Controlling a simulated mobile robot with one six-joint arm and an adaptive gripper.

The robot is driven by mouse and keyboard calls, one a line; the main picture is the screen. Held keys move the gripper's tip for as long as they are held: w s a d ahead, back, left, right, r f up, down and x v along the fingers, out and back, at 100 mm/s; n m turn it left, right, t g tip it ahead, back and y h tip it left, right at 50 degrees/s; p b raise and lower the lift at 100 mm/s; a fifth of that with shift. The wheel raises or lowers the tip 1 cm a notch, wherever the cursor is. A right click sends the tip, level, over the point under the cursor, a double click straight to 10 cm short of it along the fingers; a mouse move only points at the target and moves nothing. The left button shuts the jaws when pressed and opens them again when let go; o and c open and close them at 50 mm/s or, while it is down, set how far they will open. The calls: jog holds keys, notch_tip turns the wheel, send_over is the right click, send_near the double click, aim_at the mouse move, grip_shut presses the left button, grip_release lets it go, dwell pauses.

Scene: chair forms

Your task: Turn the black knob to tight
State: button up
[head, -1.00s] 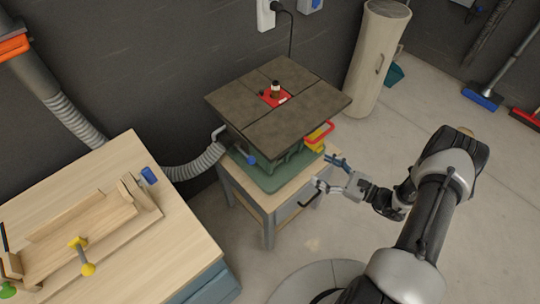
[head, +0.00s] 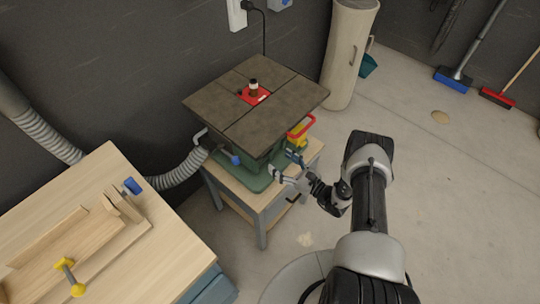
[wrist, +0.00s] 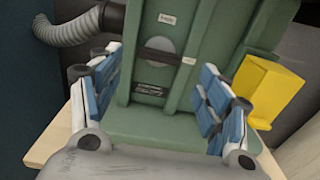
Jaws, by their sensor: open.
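The green machine (head: 262,170) with a dark tabletop (head: 235,112) stands on a small wooden-topped stand. Its green front fills the middle of the wrist view (wrist: 205,40). A short black bar (wrist: 150,55) lies across this front by a grey disc (wrist: 166,42); it may be the black knob, but I cannot tell for sure. Small pale labels, too blurred to read, sit above and right of it. My gripper (head: 287,166) is open and empty at the machine's front, below the tabletop edge. In the wrist view its blue-padded fingers (wrist: 157,87) stand left and right of the bar, apart from it.
A yellow box-like part (wrist: 268,88) stands close right of my right finger, with a red loop (head: 301,127) above it in the head view. A grey hose (head: 180,172) runs left to the workbench (head: 165,225). The floor at right is open.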

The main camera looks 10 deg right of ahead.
aim_at(269, 153)
jog(key=x, duration=0.6)
jog(key=shift+a+b, duration=0.1)
jog(key=shift+b, duration=0.3)
jog(key=c, duration=1.1)
jog(key=shift+o, duration=0.2)
jog(key=shift+n, duration=0.3)
jog(key=shift+f+n+b, duration=0.1)
jog(key=shift+n+b, duration=2.55)
jog(key=shift+n, duration=5.95)
